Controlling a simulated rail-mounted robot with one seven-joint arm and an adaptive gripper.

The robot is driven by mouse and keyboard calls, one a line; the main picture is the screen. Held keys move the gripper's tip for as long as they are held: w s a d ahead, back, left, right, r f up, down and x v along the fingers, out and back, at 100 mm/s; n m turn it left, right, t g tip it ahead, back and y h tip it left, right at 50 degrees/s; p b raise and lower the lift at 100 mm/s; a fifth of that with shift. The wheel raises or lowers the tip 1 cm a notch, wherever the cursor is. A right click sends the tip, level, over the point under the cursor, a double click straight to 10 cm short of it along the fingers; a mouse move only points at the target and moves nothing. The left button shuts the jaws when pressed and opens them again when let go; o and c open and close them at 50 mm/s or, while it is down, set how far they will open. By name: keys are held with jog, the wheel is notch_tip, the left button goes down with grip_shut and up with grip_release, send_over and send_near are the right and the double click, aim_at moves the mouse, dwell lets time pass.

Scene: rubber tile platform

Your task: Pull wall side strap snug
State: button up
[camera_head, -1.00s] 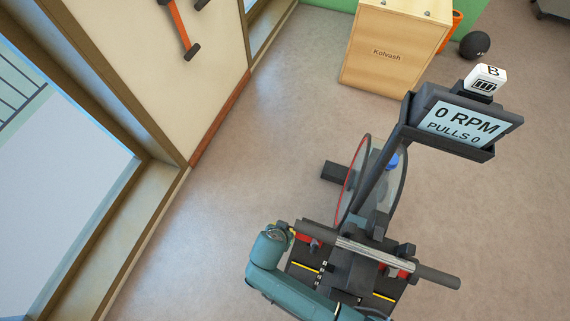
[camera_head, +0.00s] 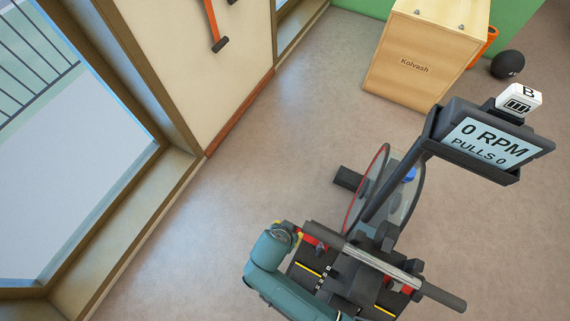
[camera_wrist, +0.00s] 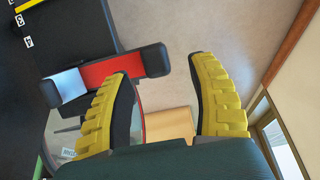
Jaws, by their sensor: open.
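In the wrist view the red strap (camera_wrist: 108,71) ends in a black tab (camera_wrist: 156,59) and passes a pale buckle-like piece (camera_wrist: 68,84). My gripper (camera_wrist: 161,68) has yellow fingers spread apart, with the black tab ahead of and between the fingertips, nearer the left one. I cannot tell whether they touch. In the head view my gripper (camera_head: 285,229) is mostly hidden beside the strap.
The rowing machine's handle bar (camera_head: 370,258) lies across the footplates. The other red strap (camera_head: 405,288) is on the far footplate. A monitor (camera_head: 489,142) reads 0 RPM, PULLS 0. A wooden box (camera_head: 410,65) stands behind. Floor towards the wall is clear.

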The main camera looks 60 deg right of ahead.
jog(key=v, duration=0.8)
jog(key=shift+a+r, duration=0.2)
jog(key=shift+r, duration=0.05)
jog(key=shift+r, duration=0.1)
